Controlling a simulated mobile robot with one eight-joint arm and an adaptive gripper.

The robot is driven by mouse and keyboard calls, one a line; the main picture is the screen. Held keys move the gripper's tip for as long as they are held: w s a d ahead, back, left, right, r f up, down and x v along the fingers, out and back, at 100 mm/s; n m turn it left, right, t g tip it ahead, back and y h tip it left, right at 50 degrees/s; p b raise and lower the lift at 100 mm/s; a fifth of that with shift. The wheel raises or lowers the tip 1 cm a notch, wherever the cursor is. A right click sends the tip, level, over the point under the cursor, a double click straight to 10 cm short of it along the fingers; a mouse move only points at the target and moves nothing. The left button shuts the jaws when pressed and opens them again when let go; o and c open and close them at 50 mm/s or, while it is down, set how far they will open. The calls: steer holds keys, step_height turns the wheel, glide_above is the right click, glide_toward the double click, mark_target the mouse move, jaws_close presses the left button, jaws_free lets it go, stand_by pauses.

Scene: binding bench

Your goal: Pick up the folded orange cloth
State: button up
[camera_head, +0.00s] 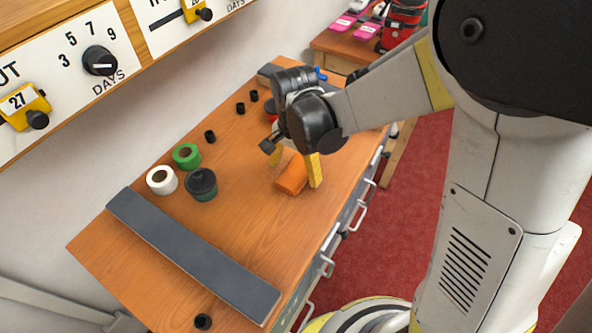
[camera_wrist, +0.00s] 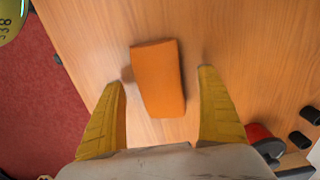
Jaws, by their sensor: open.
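The folded orange cloth (camera_head: 292,174) lies on the wooden bench top near its front edge. In the wrist view the cloth (camera_wrist: 158,78) is a rounded block, set between and slightly beyond the two yellow fingertips. My gripper (camera_wrist: 162,78) is open, with one finger on each side of the cloth and bare wood showing between each finger and it. In the head view my gripper (camera_head: 296,165) comes down over the cloth, and its near yellow finger stands just right of it. I cannot tell how high the fingertips are above the bench.
A long grey bar (camera_head: 190,252) lies across the bench's near end. A white roll (camera_head: 161,180), a green roll (camera_head: 187,156) and a dark lidded jar (camera_head: 202,184) stand left of the cloth. A red item (camera_wrist: 262,138) and small black cylinders (camera_wrist: 300,139) are beside my right finger.

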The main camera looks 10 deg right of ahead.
mark_target(301, 172)
step_height(301, 172, up, 10)
steer(key=f+p, duration=0.1)
steer(key=p, duration=0.4)
step_height(301, 172, down, 5)
steer(key=b, duration=0.3)
steer(key=shift+a, duration=0.15)
steer(key=f+b, duration=0.2)
steer(key=f, duration=0.3)
steer(key=shift+w+d+f+b, duration=0.15)
steer(key=shift+d+b, duration=0.2)
steer(key=shift+b, duration=0.05)
steer(key=c, duration=1.2)
steer(key=shift+c, duration=0.2)
steer(key=r+p, duration=0.1)
steer(key=r, duration=0.1)
steer(key=d+r+p, duration=0.1)
steer(key=r+p, duration=0.1)
steer(key=r, duration=0.1)
steer(key=shift+s+d+r, duration=0.1)
steer(key=shift+s+r, duration=0.1)
steer(key=s+d+r+p, duration=0.2)
steer(key=d+r, duration=0.3)
steer(key=d, duration=0.5)
steer(key=shift+s+r+p, duration=0.35)
steer(key=shift+r+p, duration=0.05)
steer(key=shift+p, duration=0.3)
